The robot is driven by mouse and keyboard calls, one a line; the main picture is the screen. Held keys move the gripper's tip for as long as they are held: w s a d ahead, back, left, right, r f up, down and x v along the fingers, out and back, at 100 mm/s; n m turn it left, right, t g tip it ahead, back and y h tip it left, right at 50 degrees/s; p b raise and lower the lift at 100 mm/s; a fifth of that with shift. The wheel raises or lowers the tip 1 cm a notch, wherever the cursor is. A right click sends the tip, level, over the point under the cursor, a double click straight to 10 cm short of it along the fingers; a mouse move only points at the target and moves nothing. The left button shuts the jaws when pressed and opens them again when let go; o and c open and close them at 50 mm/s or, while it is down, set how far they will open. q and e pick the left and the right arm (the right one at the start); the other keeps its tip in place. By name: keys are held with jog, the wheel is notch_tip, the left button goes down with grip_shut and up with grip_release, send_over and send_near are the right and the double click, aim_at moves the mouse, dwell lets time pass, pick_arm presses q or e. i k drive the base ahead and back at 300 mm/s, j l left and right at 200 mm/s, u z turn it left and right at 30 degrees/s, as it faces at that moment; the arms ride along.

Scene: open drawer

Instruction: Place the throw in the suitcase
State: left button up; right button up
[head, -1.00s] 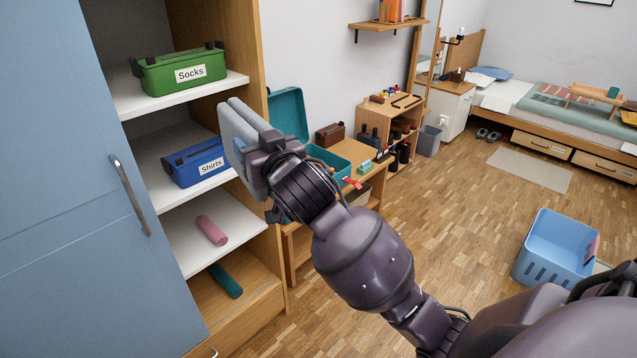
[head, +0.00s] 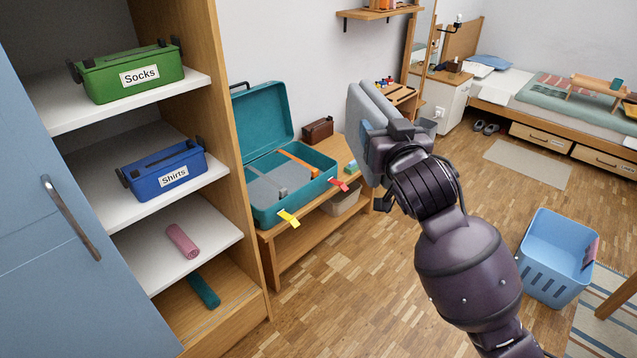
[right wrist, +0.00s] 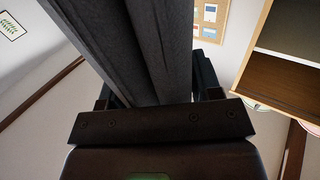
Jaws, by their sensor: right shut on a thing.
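The throw (head: 368,112) is a folded grey cloth held upright in my right gripper (head: 388,138). In the right wrist view the throw (right wrist: 125,45) appears as dark grey folds between the fingers, which are shut on it. The suitcase (head: 264,118) is teal and stands open on a low wooden bench, its lid raised at the back. Its interior shows a grey bottom and an orange strap. The throw and gripper are in the air to the right of the suitcase in the head view, apart from it. My left gripper is not in view.
A wardrobe on the left holds a green Socks box (head: 133,75), a blue Shirts box (head: 165,172), a pink roll (head: 182,241) and a teal roll (head: 203,290).

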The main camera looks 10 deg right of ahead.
aim_at(265, 194)
jog(key=i+l+z, duration=0.2)
jog(key=z, duration=0.25)
jog(key=i+l+z, duration=0.1)
jog(key=z, duration=0.4)
jog(key=i+l+z, duration=0.1)
jog(key=i, duration=0.8)
jog(key=i+u, duration=0.2)
jog(key=u, duration=0.3)
jog(key=i+l+u, duration=0.1)
jog(key=i+u, duration=0.15)
jog(key=u, duration=0.2)
jog(key=i+u, duration=0.1)
jog(key=u, duration=0.25)
jog(key=i+u, duration=0.1)
jog(key=u, duration=0.25)
jog(key=i+l+u, duration=0.1)
jog(key=u, duration=0.25)
jog(key=i+l+u, duration=0.1)
jog(key=u, duration=0.25)
jog(key=i+l+u, duration=0.2)
jog(key=u, duration=0.15)
jog(key=i, duration=0.1)
